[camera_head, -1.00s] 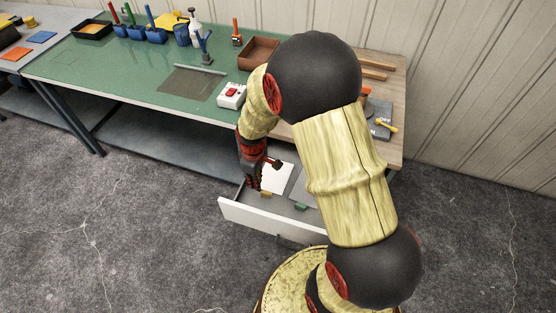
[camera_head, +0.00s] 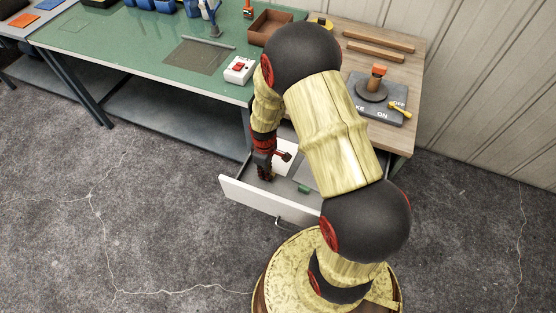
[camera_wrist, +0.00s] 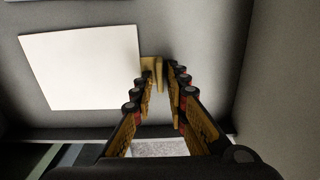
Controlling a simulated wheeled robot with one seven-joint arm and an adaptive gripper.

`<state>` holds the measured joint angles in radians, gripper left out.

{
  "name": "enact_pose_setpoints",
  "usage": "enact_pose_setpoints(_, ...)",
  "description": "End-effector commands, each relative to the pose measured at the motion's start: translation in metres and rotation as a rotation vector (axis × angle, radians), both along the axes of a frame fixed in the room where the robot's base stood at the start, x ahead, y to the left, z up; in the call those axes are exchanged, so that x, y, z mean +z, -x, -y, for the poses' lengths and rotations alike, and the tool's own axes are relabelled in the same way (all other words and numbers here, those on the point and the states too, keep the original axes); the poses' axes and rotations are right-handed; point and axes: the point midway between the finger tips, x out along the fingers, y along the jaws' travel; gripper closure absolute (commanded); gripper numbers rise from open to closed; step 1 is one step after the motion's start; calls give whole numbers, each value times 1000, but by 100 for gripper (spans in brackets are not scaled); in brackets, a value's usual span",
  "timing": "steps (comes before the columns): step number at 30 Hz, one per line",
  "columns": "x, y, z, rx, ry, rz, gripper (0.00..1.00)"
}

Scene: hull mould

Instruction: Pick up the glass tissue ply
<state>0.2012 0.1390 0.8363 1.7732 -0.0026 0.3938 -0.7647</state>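A flat white sheet (camera_head: 284,150), which looks like the glass tissue ply, lies in the open drawer (camera_head: 258,200). It fills the upper left of the wrist view (camera_wrist: 82,68). A small yellow tab (camera_wrist: 151,63) shows at its right edge in that view. My gripper (camera_head: 265,175) points down into the drawer, at the sheet's near left. In the wrist view its fingers (camera_wrist: 160,76) are apart, with the tab at or just beyond their tips. I cannot tell whether they touch it. My gripper hides the tab in the head view.
A grey sheet (camera_head: 306,176) with a green tab (camera_head: 304,189) lies to the right in the drawer. The drawer walls stand close around my gripper. The green bench (camera_head: 130,50) is above, with a red-button box (camera_head: 239,69) near its edge. The floor in front is clear.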

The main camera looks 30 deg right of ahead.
Motion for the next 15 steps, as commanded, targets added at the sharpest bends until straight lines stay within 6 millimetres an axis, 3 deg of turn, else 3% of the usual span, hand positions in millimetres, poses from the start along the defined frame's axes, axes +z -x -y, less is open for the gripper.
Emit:
enact_pose_setpoints(5,1,-1,0,0,0,1,85)
enact_pose_setpoints(15,1,0,0,0,0,1,100)
